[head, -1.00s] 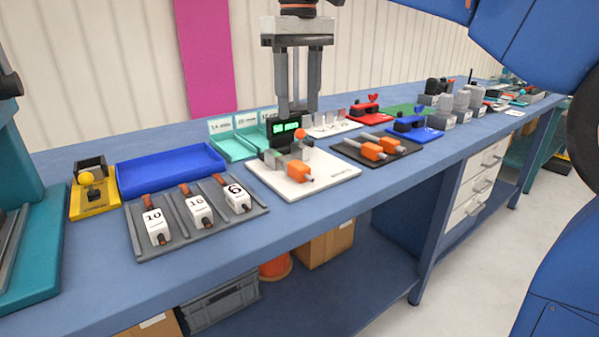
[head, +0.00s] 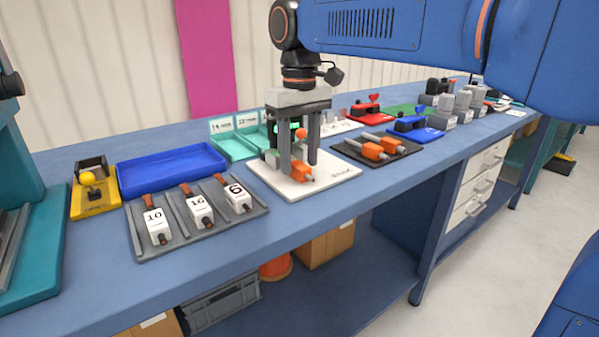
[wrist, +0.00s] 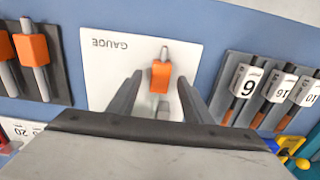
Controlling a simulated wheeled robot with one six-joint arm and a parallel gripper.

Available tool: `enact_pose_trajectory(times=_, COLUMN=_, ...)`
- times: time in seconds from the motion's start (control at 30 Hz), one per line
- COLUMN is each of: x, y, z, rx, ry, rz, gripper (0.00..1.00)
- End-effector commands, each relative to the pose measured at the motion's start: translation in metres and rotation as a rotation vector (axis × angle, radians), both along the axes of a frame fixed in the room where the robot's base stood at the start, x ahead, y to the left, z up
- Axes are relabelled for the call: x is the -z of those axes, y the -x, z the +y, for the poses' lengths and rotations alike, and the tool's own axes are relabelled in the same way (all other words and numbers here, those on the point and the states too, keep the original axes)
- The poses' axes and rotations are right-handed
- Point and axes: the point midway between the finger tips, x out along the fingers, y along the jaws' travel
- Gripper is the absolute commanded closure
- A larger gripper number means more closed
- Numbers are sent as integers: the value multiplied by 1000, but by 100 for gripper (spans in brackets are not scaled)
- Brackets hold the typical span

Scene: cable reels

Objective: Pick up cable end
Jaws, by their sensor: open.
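An orange block with a short grey stub, seemingly the cable end (head: 302,173), lies on the white board marked GAUGE (head: 268,182). In the wrist view the cable end (wrist: 160,76) shows between the two fingers, its stub toward the top of the picture. My gripper (head: 300,165) is open and points down over the board. Its fingers stand on either side of the cable end, with a gap showing in the wrist view. The fingers partly hide the gauge's body in the head view. I cannot tell the exact fingertip height.
A grey rack (head: 152,249) with white blocks numbered 10, 16 and 6 lies to the left. A blue tray (head: 170,166) and a yellow fixture (head: 90,190) are behind it. A black tray (head: 400,154) with two orange-blocked pieces is just right of the board. The bench's front strip is clear.

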Motion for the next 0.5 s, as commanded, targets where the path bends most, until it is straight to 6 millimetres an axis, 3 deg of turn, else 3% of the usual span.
enact_pose_trajectory(times=0.3, x=6, y=0, z=0, rx=0, ry=0, rz=0, gripper=55)
enact_pose_trajectory(times=0.37, x=6, y=0, z=0, rx=0, ry=0, rz=0, gripper=67)
enact_pose_trajectory(times=0.5, x=6, y=0, z=0, rx=0, ry=0, rz=0, gripper=100)
